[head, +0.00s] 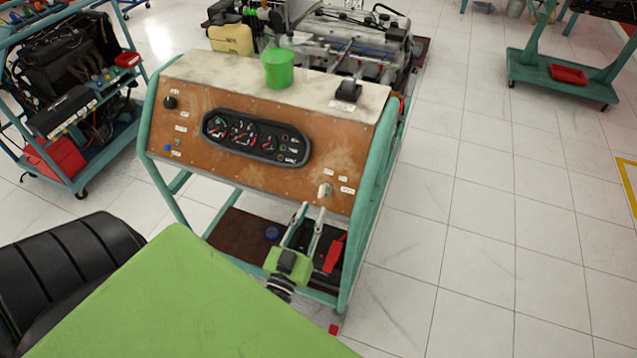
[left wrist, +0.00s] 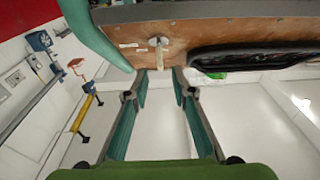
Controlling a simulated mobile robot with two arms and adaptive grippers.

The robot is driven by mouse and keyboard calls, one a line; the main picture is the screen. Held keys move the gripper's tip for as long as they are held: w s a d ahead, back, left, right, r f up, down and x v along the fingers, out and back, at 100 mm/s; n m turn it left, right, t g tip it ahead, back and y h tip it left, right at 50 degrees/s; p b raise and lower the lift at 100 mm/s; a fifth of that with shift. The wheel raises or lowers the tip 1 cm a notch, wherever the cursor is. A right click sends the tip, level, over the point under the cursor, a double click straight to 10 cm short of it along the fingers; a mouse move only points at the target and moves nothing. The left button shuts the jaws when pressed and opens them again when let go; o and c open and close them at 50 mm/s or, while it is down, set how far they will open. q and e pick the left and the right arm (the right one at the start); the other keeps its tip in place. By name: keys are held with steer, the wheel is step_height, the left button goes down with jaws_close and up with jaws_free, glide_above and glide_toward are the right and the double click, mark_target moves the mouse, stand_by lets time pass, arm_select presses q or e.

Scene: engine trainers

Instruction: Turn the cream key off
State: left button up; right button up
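The cream key (head: 325,189) sticks out of the lower right of the brown instrument panel (head: 190,120), between small white labels. In the left wrist view the key (left wrist: 158,48) is on the panel just past the fingertips, roughly centred between them. My left gripper (head: 312,208) is open and empty, its fingers pointing at the key from below and in front. In the left wrist view the gripper's fingers (left wrist: 159,72) stand apart, and I see no contact with the key. My right gripper is not in view.
A gauge cluster (head: 256,138) and a black knob (head: 170,102) are on the panel. A green cup (head: 279,68) and a black device (head: 347,91) stand on top. Teal frame bars (head: 368,200) flank the panel. Clear tiled floor (head: 480,220) lies to the right.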

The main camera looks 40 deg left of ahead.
arm_select(q)
steer(key=shift+v, duration=2.2)
